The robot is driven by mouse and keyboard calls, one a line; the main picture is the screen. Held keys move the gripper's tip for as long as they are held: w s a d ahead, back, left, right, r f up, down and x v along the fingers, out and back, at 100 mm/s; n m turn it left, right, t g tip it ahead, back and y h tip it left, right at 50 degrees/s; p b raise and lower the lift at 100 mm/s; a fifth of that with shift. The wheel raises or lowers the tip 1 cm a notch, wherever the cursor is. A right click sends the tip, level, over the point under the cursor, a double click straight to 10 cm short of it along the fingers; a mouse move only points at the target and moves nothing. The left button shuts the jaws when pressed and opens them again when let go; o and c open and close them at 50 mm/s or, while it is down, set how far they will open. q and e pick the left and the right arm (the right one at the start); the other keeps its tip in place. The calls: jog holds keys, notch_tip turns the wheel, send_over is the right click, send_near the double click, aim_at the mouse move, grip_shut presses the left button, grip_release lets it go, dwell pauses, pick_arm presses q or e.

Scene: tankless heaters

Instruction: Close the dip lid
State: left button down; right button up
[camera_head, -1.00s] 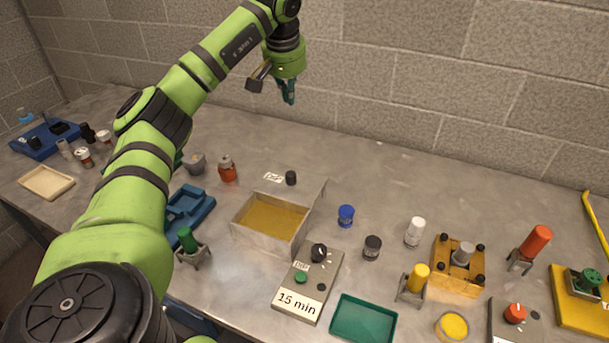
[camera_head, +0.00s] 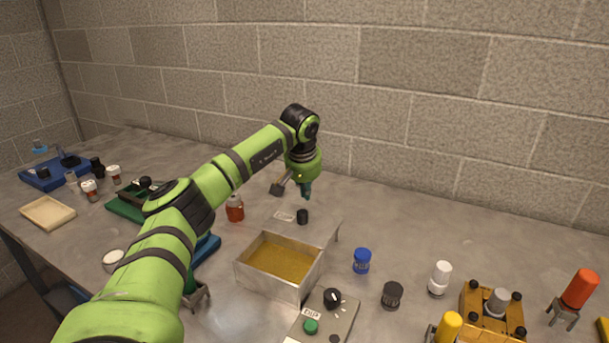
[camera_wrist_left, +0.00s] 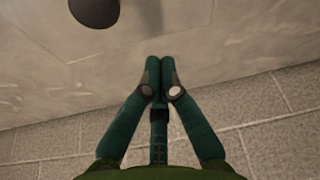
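The dip box (camera_head: 252,273) is a grey metal tank on the table, open at the top, with a yellow-brown inside. A thin grey panel (camera_head: 334,236), which looks like its lid, stands raised at the box's right side, seen nearly edge-on. My left gripper (camera_head: 306,194) points down behind the box, apart from it. In the left wrist view its two teal fingers (camera_wrist_left: 160,64) meet at the tips with nothing between them. A small black cylinder (camera_head: 302,217) stands between the gripper and the box, beside a label. My right gripper is not in view.
A control box (camera_head: 318,325) labelled DIP stands in front of the tank. A blue jar (camera_head: 362,260), a dark jar (camera_head: 392,294) and a white bottle (camera_head: 440,278) stand to the right. A red-brown bottle (camera_head: 235,208) is behind left. The back right table is clear.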

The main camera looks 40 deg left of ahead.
aim_at(302, 218)
pick_arm(q)
jog(key=shift+s+d+f, duration=0.15)
jog(key=shift+s+f, duration=0.1)
jog(key=shift+s+d+p, duration=0.2)
jog(key=shift+s+d, duration=0.25)
jog(key=shift+s, duration=0.25)
jog(key=shift+s+d+p, duration=0.2)
jog(key=shift+s+d, duration=0.25)
jog(key=shift+s, duration=0.25)
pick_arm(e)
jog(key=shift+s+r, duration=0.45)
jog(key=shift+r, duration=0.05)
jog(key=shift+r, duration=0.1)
